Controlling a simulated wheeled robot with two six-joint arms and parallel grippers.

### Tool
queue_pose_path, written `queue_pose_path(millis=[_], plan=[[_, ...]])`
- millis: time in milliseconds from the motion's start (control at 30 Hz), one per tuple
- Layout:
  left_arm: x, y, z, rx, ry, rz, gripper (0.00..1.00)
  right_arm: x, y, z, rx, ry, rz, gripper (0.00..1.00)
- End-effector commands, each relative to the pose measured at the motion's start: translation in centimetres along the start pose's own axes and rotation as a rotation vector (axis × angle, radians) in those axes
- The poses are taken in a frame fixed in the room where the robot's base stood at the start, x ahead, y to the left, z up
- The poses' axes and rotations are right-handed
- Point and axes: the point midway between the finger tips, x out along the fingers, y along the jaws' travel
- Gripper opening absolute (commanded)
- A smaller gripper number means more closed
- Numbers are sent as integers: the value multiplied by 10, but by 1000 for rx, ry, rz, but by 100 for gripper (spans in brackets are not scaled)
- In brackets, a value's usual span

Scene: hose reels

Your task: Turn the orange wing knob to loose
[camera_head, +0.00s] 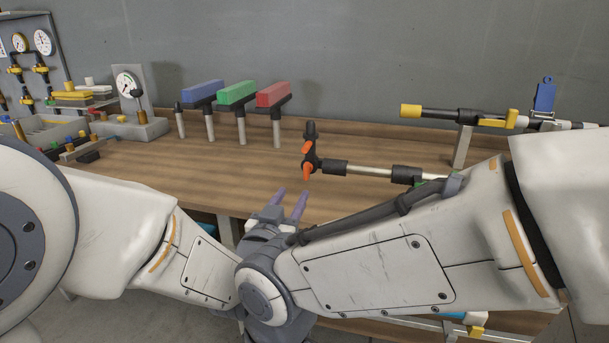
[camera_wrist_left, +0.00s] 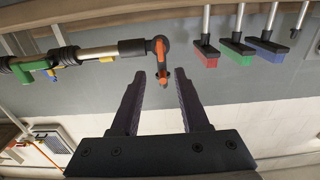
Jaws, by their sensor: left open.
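The orange wing knob (camera_head: 308,160) sits on a black fitting (camera_head: 311,133) at the left end of a horizontal metal pipe (camera_head: 370,171) above the bench. In the left wrist view, the knob (camera_wrist_left: 160,52) shows just beyond my fingertips, roughly between them, with its wings lengthwise to the fingers. My left gripper (camera_head: 291,200) has purple fingers and is open and empty, in front of the knob and apart from it. In the left wrist view, its fingers (camera_wrist_left: 160,84) are spread with a clear gap. My right gripper is not visible.
A yellow-ended pipe (camera_head: 411,111) runs behind at right. Gauges and valves fill the back left. Bare wooden bench (camera_head: 200,165) lies left of the knob.

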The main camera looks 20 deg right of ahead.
Motion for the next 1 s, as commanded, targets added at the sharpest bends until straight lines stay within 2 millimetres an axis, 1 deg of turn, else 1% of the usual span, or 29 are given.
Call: queue_pose_path(millis=[167, 400, 533, 700, 967, 1000], plan=[[26, 0, -2, 1, 2, 0, 45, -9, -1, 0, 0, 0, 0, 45], [71, -1, -2, 0, 1, -1, 45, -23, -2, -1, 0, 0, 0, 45], [88, -1, -2, 0, 2, 0, 45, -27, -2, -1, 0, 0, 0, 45], [99, -1, -1, 0, 1, 0, 45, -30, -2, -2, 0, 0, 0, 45], [101, -1, 0, 0, 1, 0, 45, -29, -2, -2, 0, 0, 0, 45], [100, 0, 0, 0, 1, 0, 37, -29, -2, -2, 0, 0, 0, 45]])
